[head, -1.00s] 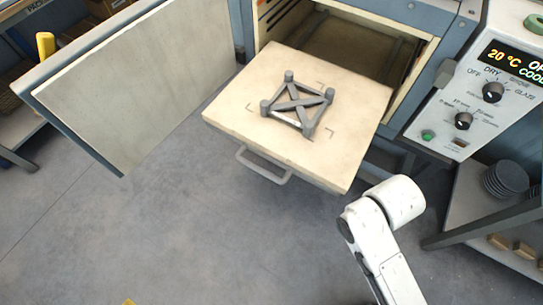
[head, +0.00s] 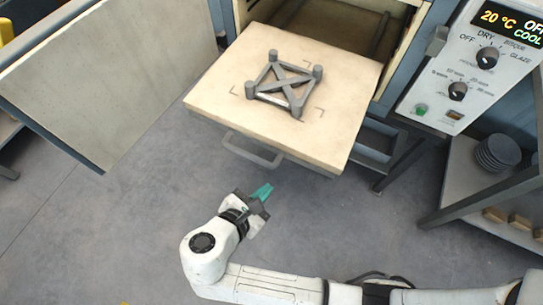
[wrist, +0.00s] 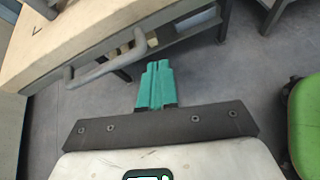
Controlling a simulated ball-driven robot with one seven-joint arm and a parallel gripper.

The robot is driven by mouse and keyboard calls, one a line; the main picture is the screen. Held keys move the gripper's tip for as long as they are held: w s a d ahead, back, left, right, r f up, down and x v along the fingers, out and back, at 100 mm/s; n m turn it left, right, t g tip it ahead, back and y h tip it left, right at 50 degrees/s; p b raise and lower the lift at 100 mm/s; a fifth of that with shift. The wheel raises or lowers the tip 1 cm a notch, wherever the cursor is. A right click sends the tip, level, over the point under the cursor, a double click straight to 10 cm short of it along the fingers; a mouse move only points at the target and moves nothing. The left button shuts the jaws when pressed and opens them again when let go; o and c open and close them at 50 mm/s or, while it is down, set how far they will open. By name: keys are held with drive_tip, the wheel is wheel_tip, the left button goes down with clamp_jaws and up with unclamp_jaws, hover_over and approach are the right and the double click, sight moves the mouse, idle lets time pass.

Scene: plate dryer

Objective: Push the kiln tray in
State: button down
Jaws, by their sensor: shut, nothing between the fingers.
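The kiln tray (head: 335,142) is a cream slab pulled well out of the kiln opening, with a grey bar handle (head: 252,151) on its front edge. A grey X-braced frame with short posts (head: 284,82) sits on it. In the wrist view the tray (wrist: 75,35) and its handle (wrist: 100,68) show at upper left. My gripper (head: 264,191) has teal fingers and is shut and empty. It is in front of the tray, just below the handle in the head view, apart from it. The teal fingers also show in the wrist view (wrist: 155,85).
The kiln door (head: 110,75) stands open at left. The control panel (head: 485,65) is at upper right. A shelf with stacked dark discs (head: 497,152) stands at right. A green object (wrist: 303,115) shows at the wrist view's right edge. The floor in front is clear.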

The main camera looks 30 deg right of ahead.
drive_tip(key=w+a+r+n+t+h, duration=0.1)
drive_tip(key=a+r+n+t, duration=0.1)
drive_tip(key=a+n+t, duration=0.15)
approach(277, 147)
drive_tip(key=shift+g, duration=0.45)
drive_tip(key=x, duration=0.5)
drive_tip(key=shift+w+a+p, duration=0.1)
drive_tip(key=shift+w+p, duration=0.05)
drive_tip(key=shift+p, duration=0.2)
drive_tip(key=shift+w+d, duration=0.4)
drive_tip(key=shift+d, duration=0.25)
